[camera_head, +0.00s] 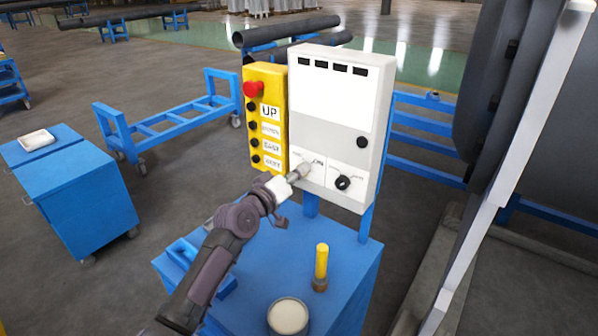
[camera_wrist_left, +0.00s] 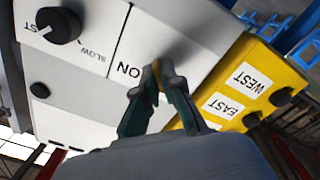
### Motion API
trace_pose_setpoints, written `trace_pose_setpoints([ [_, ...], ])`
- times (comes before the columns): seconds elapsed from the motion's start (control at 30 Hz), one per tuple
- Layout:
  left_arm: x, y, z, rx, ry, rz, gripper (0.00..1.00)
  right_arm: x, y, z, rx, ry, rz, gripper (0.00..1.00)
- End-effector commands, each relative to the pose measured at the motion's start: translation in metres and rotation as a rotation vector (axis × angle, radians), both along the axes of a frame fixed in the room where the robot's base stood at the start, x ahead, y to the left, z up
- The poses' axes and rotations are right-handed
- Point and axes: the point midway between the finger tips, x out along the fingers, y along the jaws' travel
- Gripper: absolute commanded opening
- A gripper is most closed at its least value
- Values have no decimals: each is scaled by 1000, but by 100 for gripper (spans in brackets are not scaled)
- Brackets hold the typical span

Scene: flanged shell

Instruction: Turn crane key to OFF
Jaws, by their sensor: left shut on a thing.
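The grey-white control panel (camera_head: 378,95) stands upright on a blue cabinet. Its lower left part carries the key switch, with a label that reads ON beside it in the left wrist view. My left gripper (camera_head: 296,174) reaches the panel's lower left from the front. In the left wrist view its fingertips (camera_wrist_left: 158,76) are closed around the small brass-coloured crane key (camera_wrist_left: 156,68), right at the panel face. The fingers hide most of the key, so its exact angle is unclear. A black knob (camera_head: 342,183) marked SLOW sits beside it. My right gripper is not in view.
A yellow button box (camera_head: 265,85) with a red stop button (camera_head: 254,89) adjoins the panel's left side. On the blue cabinet top (camera_head: 345,262) stand a yellow-handled tool (camera_head: 321,262) and a round tin (camera_head: 288,316). A large dark shell (camera_head: 500,85) fills the right.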

Motion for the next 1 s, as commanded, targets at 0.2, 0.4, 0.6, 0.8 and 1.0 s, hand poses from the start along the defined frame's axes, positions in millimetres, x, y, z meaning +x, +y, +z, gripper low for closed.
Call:
trace_pose_setpoints([
  [0.2, 0, 0, -1, -6, 6, 0, 0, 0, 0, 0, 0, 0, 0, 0],
  [0.4, 0, 0, -1, -6, 6, 0, 0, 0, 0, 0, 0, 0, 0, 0],
  [0.6, 0, 0, -1, -6, 6, 0, 31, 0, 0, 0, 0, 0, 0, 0],
  [0.8, 0, 0, 0, -6, 5, 1, 31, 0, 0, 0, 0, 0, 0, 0],
  [1.0, -6, 5, -1, -7, 5, 0, 31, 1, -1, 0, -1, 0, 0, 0],
])
